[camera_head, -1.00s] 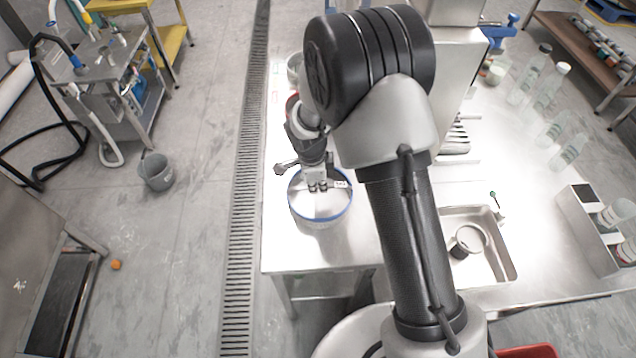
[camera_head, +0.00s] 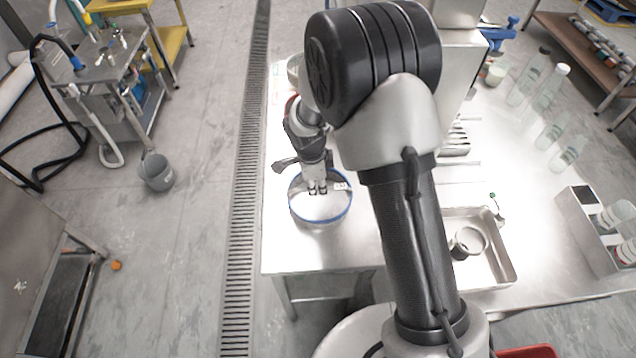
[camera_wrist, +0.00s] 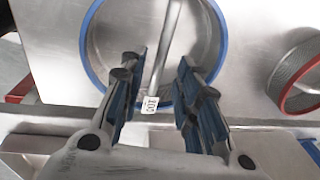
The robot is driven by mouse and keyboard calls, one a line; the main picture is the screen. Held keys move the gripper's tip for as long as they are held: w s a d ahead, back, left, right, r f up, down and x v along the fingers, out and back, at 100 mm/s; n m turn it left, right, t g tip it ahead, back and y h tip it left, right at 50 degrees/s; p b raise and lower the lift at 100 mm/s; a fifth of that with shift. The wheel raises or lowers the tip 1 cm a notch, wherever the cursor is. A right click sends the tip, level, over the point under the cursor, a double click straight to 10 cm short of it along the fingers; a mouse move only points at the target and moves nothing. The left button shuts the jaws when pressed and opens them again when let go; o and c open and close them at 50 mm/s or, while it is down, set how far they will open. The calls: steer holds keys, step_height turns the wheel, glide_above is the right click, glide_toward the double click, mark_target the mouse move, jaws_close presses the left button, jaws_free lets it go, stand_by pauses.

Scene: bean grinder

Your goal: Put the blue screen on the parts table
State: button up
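The blue screen (camera_head: 349,204) is a round sieve with a blue rim. It is at the left edge of the steel counter, in front of my gripper (camera_head: 317,189). In the wrist view the blue-rimmed ring (camera_wrist: 222,45) lies beyond and below my gripper (camera_wrist: 158,78). The two fingers are spread apart, with a grey bar (camera_wrist: 168,45) and a small white label (camera_wrist: 150,103) showing between them. I see no finger closed on the rim. Which table is the parts table, I cannot tell.
A red-rimmed screen (camera_wrist: 284,92) lies to the right in the wrist view. The steel counter (camera_head: 300,255) also holds a sink (camera_head: 500,262), several clear bottles and a box (camera_head: 585,230). A cart (camera_head: 110,85) and a grey bucket (camera_head: 157,174) stand on the floor at left.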

step_height(320, 180, up, 10)
steer(key=s+p, duration=0.1)
steer(key=p, duration=0.1)
steer(key=shift+s+a+r, duration=0.25)
steer(key=shift+s+a, duration=0.1)
steer(key=shift+a, duration=0.1)
steer(key=s+d+r+n+t, duration=0.1)
steer(key=s+d+r+n, duration=0.35)
steer(key=r, duration=0.35)
steer(key=s+d+r+n, duration=0.3)
steer(key=s+r+n, duration=0.15)
steer(key=r, duration=0.35)
steer(key=s+d+r+n+t, duration=0.1)
steer(key=s+n, duration=0.3)
steer(key=s, duration=0.4)
steer(key=s+d+r+n+t+y, duration=0.1)
steer(key=s+d+r+n, duration=0.2)
steer(key=s, duration=0.5)
steer(key=shift+s+d+r+n, duration=0.15)
steer(key=shift+s+r+n, duration=0.25)
steer(key=shift+n, duration=0.6)
steer(key=shift+w, duration=0.1)
steer(key=shift+f+b, duration=0.2)
steer(key=shift+b, duration=0.1)
